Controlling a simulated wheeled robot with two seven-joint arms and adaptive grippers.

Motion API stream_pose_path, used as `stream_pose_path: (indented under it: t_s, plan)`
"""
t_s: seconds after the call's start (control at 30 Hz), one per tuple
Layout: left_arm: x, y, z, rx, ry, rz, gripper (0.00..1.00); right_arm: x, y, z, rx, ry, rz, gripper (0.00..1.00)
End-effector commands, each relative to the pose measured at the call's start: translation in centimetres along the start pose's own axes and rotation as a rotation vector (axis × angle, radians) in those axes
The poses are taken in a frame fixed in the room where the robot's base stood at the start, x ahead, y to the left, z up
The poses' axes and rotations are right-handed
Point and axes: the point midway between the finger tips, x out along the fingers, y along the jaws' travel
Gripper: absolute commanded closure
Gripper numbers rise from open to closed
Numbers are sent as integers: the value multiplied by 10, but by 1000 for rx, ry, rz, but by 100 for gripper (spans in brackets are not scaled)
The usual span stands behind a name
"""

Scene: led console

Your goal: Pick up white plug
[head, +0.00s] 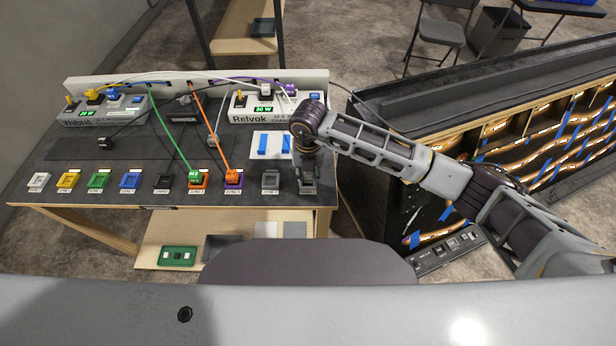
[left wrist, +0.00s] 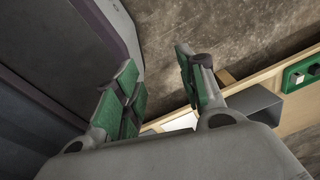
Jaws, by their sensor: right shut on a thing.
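A white plug (head: 266,90) sits on top of the right-hand white power unit (head: 248,118), with a white cable. A light grey plug (head: 212,141) on a white cable lies on the dark desk mat in the middle; its exact colour is hard to tell. My right gripper (head: 308,184) points down at the front right corner of the desk, over the rightmost socket. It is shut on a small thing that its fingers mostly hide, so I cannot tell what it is. My left gripper (left wrist: 162,66) shows in the left wrist view, open and empty, away from the desk.
A row of coloured sockets lines the desk's front edge. A green plug (head: 195,176) and an orange plug (head: 232,175) stand in two. A black plug (head: 106,143) lies at the left.

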Motion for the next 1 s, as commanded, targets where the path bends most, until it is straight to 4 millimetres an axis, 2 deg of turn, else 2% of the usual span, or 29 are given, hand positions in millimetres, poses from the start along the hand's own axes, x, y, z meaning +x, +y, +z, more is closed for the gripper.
stream_pose_path:
  t_s: [0.2,0.37,0.67,0.83,1.0]
  plan:
    - [0,7,-13,-5,15,7,60,-2,0,0,0,-1,0,98]
    - [1,15,-14,-8,17,15,60,-10,0,1,0,-3,1,98]
    - [4,15,1,-6,1,15,60,-47,0,1,0,-3,1,98]
    - [5,4,12,-1,-12,4,60,-72,0,1,0,-3,1,98]
    - [7,-5,12,2,-13,-5,60,-91,0,1,0,-2,1,98]
